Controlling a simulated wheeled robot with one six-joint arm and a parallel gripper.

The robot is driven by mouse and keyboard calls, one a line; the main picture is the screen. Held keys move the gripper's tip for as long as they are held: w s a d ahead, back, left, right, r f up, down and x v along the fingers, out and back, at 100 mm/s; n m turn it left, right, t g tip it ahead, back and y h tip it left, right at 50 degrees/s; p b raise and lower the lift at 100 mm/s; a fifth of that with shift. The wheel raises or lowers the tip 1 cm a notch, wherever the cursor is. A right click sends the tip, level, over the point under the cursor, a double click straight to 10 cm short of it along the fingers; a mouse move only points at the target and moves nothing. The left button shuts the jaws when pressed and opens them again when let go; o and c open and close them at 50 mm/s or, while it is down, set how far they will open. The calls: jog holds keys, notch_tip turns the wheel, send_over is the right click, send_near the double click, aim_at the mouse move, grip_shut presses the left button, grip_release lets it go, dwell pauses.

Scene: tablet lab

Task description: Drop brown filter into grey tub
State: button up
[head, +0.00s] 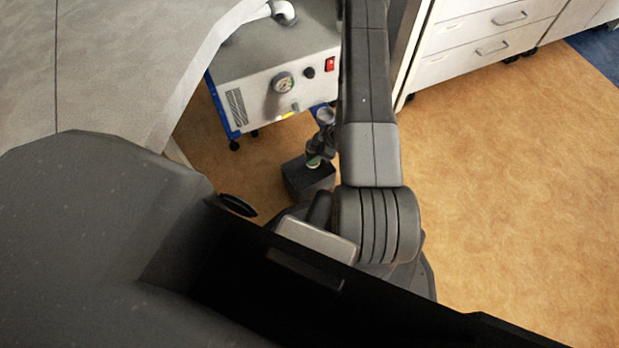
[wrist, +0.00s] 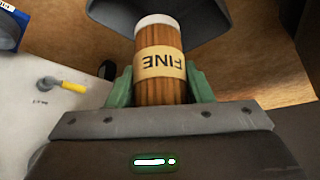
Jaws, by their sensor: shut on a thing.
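The brown filter (wrist: 159,88) is a ribbed brown cylinder with a pale end cap and a tan label reading "FINE", upside down in the wrist view. My gripper (wrist: 160,92) is shut on it, with a green finger on each side. In the head view my gripper (head: 314,161) is small and low, and the filter is hard to make out there. A dark grey tub (head: 308,182) stands on the floor just below the gripper. A dark grey surface (wrist: 205,22) behind the filter's end in the wrist view looks like this tub. Its inside is not clearly visible.
A pale machine (head: 270,75) with a gauge and red switch stands on a blue wheeled base behind the tub. Its panel with a yellow-handled fitting (wrist: 72,87) is at the wrist view's left. White drawers (head: 490,35) stand at the upper right. The floor (head: 510,190) to the right is clear.

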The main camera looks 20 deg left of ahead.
jog(key=shift+f+b, duration=0.65)
jog(key=shift+f, duration=0.75)
jog(key=o, duration=1.1)
jog(key=shift+o, duration=0.2)
jog(key=p+v, duration=0.5)
jog(key=v, duration=0.9)
jog(key=shift+p, duration=0.35)
jog(key=shift+a, duration=0.1)
